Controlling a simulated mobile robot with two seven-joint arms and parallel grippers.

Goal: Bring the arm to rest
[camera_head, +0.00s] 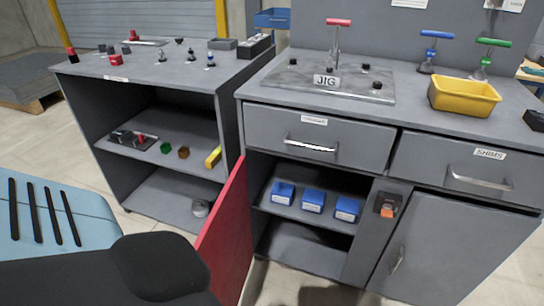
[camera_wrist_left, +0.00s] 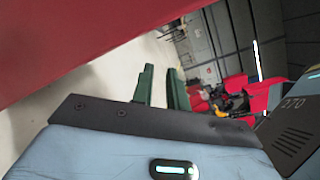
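My left arm (camera_head: 80,250) comes in from the left in the head view, with a blue-grey link and a black joint in the near left corner. Its gripper is out of sight there. In the left wrist view, the two dark green fingers of my left gripper (camera_wrist_left: 162,88) stand apart with nothing between them. A red cabinet door (camera_head: 228,235) stands open just right of the black joint. A large red surface (camera_wrist_left: 70,40), apparently this door, fills the upper left of the wrist view, close to the fingers. My right gripper is in neither view.
The grey workbench (camera_head: 262,92) holds a jig plate (camera_head: 310,84) and a yellow bin (camera_head: 464,96). Blue boxes (camera_head: 313,201) stand on the open cabinet's shelf. The drawers (camera_head: 320,138) look shut. A shelved bench (camera_head: 95,68) stands left. Pale floor (camera_head: 85,165) shows between it and my arm.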

